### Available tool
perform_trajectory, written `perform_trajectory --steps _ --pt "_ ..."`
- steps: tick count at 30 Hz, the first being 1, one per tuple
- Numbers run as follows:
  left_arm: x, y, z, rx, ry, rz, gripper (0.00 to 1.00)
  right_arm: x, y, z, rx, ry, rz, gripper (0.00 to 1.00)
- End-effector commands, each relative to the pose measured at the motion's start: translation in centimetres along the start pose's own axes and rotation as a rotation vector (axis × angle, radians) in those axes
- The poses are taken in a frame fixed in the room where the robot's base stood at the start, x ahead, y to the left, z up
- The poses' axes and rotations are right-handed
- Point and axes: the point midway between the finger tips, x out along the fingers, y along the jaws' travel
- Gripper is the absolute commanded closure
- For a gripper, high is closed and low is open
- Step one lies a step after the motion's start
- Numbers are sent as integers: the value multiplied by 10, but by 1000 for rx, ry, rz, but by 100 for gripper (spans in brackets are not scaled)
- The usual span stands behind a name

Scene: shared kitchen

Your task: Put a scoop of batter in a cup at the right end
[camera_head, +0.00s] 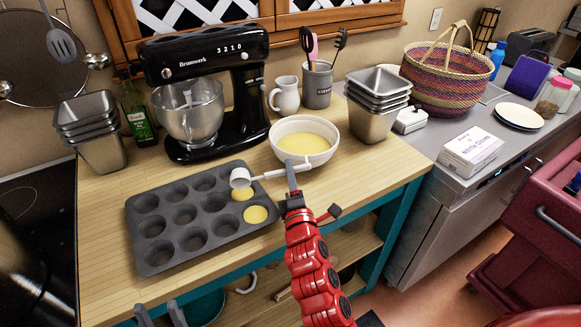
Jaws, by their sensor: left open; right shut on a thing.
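The grey muffin tin (166,261) lies on the wooden counter. In its right-end column, the front cup holds yellow batter (256,214) and the middle cup also shows yellow batter, partly covered by the scoop. The back right cup is mostly hidden by the scoop. The white scoop (240,177) is above that column, its handle running right; I cannot tell whether it holds batter. My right gripper (291,168) is shut on its handle, in front of the white bowl of batter (305,122). My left gripper (160,313) is open and empty at the bottom edge, in front of the counter.
A black stand mixer (215,95) stands behind the tin, with a green bottle (136,112) and stacked metal pans (95,150) to its left. More stacked pans (375,122) stand right of the bowl. A glove box (471,152) lies on the steel counter.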

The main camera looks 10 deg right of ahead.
Motion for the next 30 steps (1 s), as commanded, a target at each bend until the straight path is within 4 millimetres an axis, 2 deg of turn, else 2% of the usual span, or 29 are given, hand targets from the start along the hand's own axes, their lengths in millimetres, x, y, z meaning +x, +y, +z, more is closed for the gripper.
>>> perform_trajectory --steps 1,3,30 --pt "13 -1 -2 0 0 0 50 1 8 1 0 2 -16 100" --pt "23 -1 -4 0 0 0 50 2 9 1 4 4 -41 100" --pt "140 -7 -24 0 0 0 50 7 16 3 32 21 -373 100"
